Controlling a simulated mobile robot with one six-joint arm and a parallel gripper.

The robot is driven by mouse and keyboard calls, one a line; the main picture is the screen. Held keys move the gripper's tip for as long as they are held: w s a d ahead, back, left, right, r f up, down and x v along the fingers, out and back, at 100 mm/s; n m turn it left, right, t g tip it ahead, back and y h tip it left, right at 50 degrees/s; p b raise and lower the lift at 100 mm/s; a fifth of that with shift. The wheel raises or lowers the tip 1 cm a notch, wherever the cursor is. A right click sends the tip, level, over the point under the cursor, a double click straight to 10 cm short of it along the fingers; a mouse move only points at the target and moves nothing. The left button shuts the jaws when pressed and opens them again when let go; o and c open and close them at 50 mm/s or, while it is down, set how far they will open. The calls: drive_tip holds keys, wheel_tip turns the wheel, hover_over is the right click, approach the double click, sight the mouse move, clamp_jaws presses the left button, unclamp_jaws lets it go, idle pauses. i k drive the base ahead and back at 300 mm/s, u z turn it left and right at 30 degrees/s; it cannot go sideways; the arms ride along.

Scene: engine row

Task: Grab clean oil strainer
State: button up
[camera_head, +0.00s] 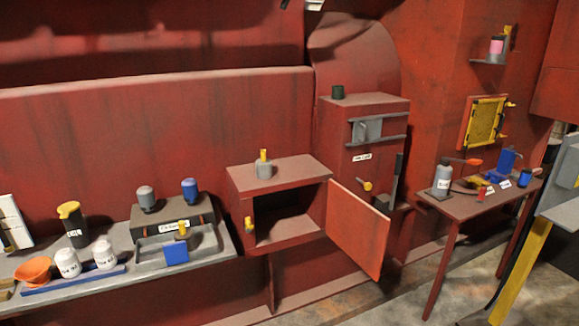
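I cannot tell for sure which thing is the clean oil strainer, as the labels are too small to read. A grey cylinder with a yellow top (264,168) stands on top of the red open cabinet (290,170). A grey rounded piece (146,197) and a blue rounded piece (190,189) stand on the dark labelled box (150,214) on the left shelf. A grey tray (150,254) in front of that box holds a blue block with a yellow top (177,249). My gripper is not clearly visible.
The cabinet door (357,229) stands open toward the right. The left shelf (90,283) also holds an orange bowl (33,270), white jars (104,254) and a dark jug (73,226). A red table (470,205) with several items stands at right. Floor shows between.

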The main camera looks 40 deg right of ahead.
sight(263, 165)
drive_tip(key=u, duration=1.4)
drive_tip(key=k, duration=0.1)
drive_tip(key=z, duration=2.65)
drive_tip(key=k, duration=0.9)
drive_tip(key=u, duration=0.2)
drive_tip(key=i, duration=0.7)
drive_tip(key=z, duration=0.05)
